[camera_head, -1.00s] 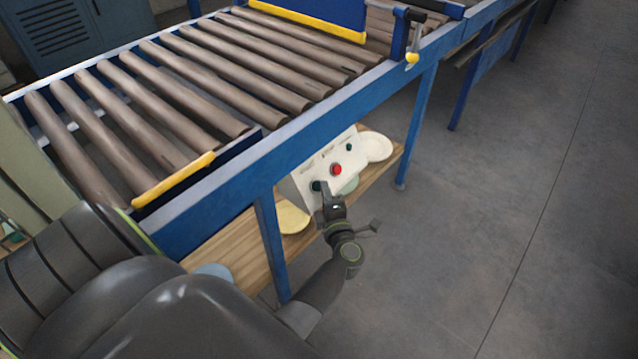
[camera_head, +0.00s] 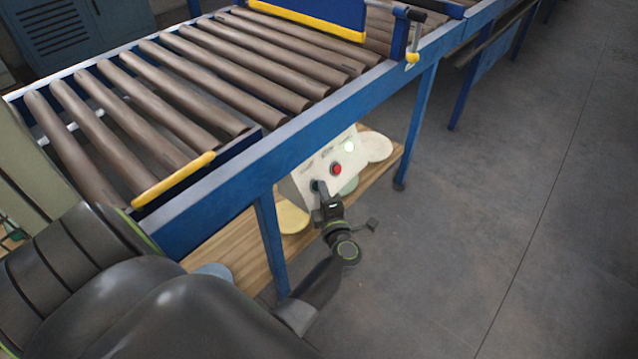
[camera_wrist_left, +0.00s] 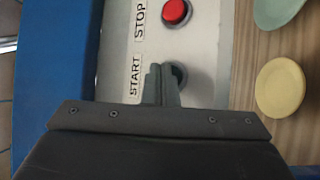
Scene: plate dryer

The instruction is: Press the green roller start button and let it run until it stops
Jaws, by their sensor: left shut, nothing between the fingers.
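A white control panel (camera_head: 309,182) sits under the blue conveyor. It carries a dark green start button (camera_head: 315,185), a red stop button (camera_head: 337,169) and a brightly lit greenish lamp (camera_head: 349,147). My left gripper (camera_head: 322,188) is shut and empty, with its fingertips at the start button. In the left wrist view, the shut fingers (camera_wrist_left: 161,84) partly cover the start button (camera_wrist_left: 181,72) beside the START label (camera_wrist_left: 135,76). I cannot tell whether they touch it. The red stop button (camera_wrist_left: 175,12) is clear of the fingers. My right gripper is not in view.
The conveyor's brown rollers (camera_head: 190,80) are empty of plates in the visible part. A blue frame rail (camera_head: 300,130) runs above the panel, and a blue leg (camera_head: 270,245) stands left of my wrist. Plates, including a yellow one (camera_head: 291,217), lie on the wooden shelf (camera_head: 247,240).

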